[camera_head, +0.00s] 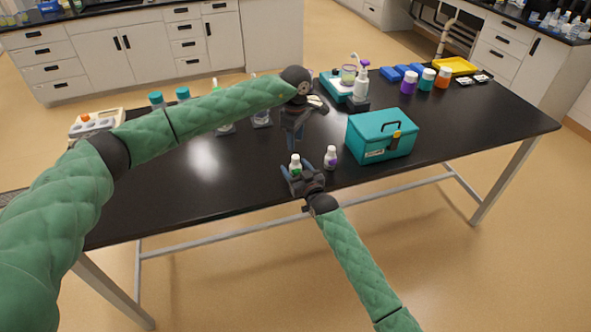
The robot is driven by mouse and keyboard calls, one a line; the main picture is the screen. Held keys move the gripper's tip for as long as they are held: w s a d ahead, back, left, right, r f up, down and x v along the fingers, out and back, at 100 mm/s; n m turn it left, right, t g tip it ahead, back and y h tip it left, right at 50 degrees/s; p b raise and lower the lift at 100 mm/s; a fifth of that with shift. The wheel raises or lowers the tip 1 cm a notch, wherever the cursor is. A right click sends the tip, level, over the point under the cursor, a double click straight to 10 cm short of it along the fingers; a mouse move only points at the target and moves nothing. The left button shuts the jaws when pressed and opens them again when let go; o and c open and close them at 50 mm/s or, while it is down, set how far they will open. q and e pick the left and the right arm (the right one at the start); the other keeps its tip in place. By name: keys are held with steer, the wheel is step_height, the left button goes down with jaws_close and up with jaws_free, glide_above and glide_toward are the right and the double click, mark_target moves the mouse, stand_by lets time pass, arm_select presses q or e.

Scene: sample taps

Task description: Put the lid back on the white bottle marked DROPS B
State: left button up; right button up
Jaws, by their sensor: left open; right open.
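Two small white bottles stand upright near the front edge of the black table. One has a green label (295,164) and the other, to its right, has a purple label (331,156). The print is too small to tell which is marked DROPS B. I cannot make out a separate lid.
A teal case (376,143) with a handle stands right of the bottles. A pump bottle (361,84), several colourful-capped jars, blue boxes (400,73) and a yellow tray (455,65) stand at the back. Bottles stand behind my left arm. The table's right end (490,120) is clear.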

steer(key=shift+w, duration=0.15)
steer(key=shift+a, duration=0.1)
jaws_close()
arm_select(q)
steer(key=shift+s+f, duration=0.15)
steer(key=shift+f, duration=0.05)
steer(key=n, duration=0.5)
steer(key=shift+d+r, duration=0.1)
steer(key=n, duration=0.5)
steer(key=shift+r+n, duration=0.1)
steer(key=shift+n, duration=0.3)
steer(key=n, duration=1.1)
steer(key=shift+n, duration=0.4)
